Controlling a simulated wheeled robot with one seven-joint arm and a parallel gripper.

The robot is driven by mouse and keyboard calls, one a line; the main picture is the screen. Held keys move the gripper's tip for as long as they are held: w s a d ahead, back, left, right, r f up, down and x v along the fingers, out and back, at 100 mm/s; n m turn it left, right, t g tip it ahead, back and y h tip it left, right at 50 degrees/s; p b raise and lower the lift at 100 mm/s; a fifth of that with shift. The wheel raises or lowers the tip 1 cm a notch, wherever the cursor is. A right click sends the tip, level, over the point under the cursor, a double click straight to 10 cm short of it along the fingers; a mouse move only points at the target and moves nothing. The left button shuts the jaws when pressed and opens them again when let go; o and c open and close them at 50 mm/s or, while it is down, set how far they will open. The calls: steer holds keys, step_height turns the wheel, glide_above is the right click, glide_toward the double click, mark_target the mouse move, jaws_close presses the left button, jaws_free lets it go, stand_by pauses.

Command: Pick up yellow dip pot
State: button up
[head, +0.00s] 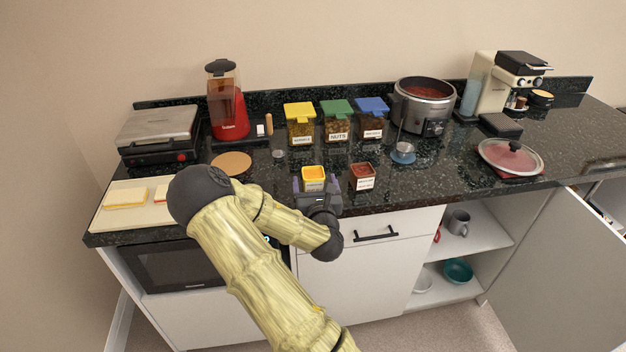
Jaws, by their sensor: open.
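The yellow dip pot (314,173) stands near the front edge of the dark speckled counter, with yellow dip on top and a white label on its front. My gripper (316,182) is open at the pot, with one finger to its left and the other to its right. The gripper body hides the counter just in front of the pot. Whether the fingers touch the pot cannot be told.
A red dip pot (362,177) stands close to the right of my gripper. Lidded jars with yellow (300,120), green (337,120) and blue (371,119) lids stand behind. A cutting board (112,222) with sandwiches lies left. A cabinet door (572,262) stands open at right.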

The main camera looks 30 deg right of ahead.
mark_target(314, 176)
steer(key=shift+x, duration=1.4)
steer(key=c, duration=1.2)
steer(key=shift+r, duration=0.15)
step_height(314, 176, up, 10)
steer(key=shift+f+p, duration=0.1)
steer(key=shift+p, duration=0.35)
